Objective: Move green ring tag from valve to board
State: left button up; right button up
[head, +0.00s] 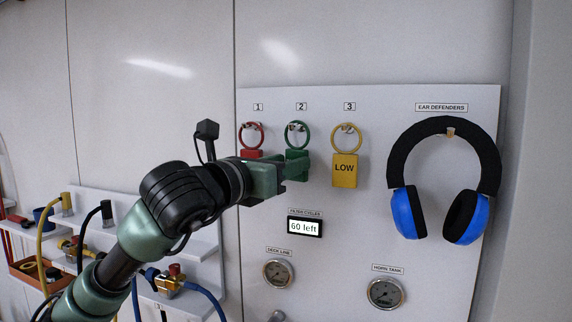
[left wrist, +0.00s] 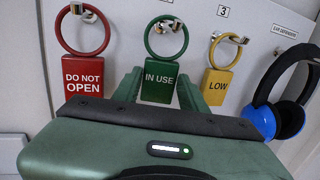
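The green ring tag (head: 296,134) is at the hook labelled 2 on the board (head: 350,107), with its ring around the hook. In the left wrist view, its green plate (left wrist: 160,82) reads IN USE and hangs below the ring. My left gripper (head: 300,164) is at this tag, one finger on each side of the plate. In the left wrist view the fingers (left wrist: 161,88) are very close to the plate's edges; I cannot tell whether they press on it. My right gripper is not in view. A valve (head: 172,281) with a red knob sits on the lower shelf at left.
A red tag (head: 252,154) hangs at hook 1 and a yellow LOW tag (head: 345,171) at hook 3, close on either side. Blue and black ear defenders (head: 404,214) hang at right. A display (head: 305,227) and gauges (head: 386,293) are below. Shelves with hoses (head: 206,299) stand left.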

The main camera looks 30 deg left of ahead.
pick_arm(q)
jog(key=o, duration=0.4)
jog(key=shift+s, duration=0.1)
jog(key=s+b, duration=0.2)
jog(key=s, duration=0.2)
jog(key=s+b, duration=0.2)
jog(key=s, duration=0.1)
jog(key=shift+s+a+f, duration=0.1)
jog(key=shift+s+f, duration=0.1)
jog(key=shift+s, duration=0.15)
